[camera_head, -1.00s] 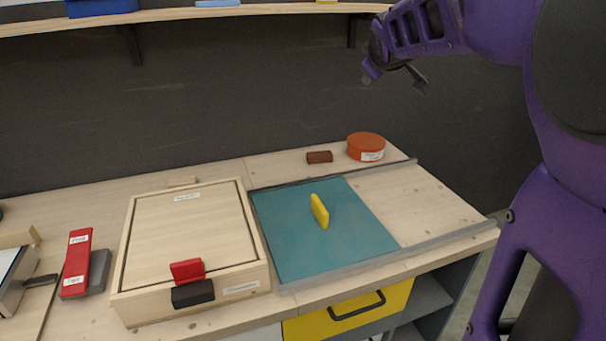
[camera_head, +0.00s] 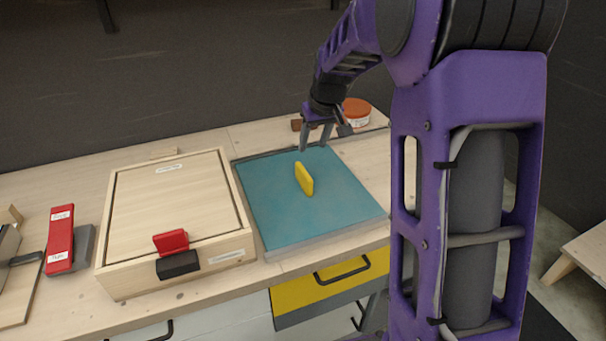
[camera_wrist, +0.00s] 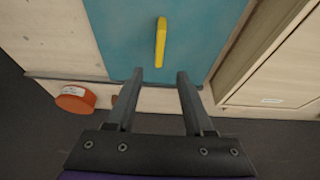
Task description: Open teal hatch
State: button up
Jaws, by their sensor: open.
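The teal hatch (camera_head: 290,217) is a flat panel lying between rails on the wooden bench, with an upright yellow handle (camera_head: 304,179) near its middle. In the wrist view the teal hatch (camera_wrist: 120,40) fills the upper middle and the yellow handle (camera_wrist: 160,42) stands beyond my fingertips. My gripper (camera_head: 317,148) is open and empty above the far edge of the hatch, behind the handle. In the wrist view my gripper (camera_wrist: 158,76) has its two fingers apart, with the handle ahead of the gap and not between them.
Left of the hatch is a wooden box (camera_head: 178,225) with a red handle (camera_head: 171,241) and a black block. An orange round tin (camera_head: 356,110) stands at the back, partly behind my arm. A yellow drawer (camera_head: 325,283) is below the bench front.

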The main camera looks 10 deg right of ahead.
aim_at(305, 172)
jog(key=b+x, duration=0.1)
jog(key=x, duration=1.5)
jog(key=shift+d, duration=0.1)
grip_shut()
dwell(0.7)
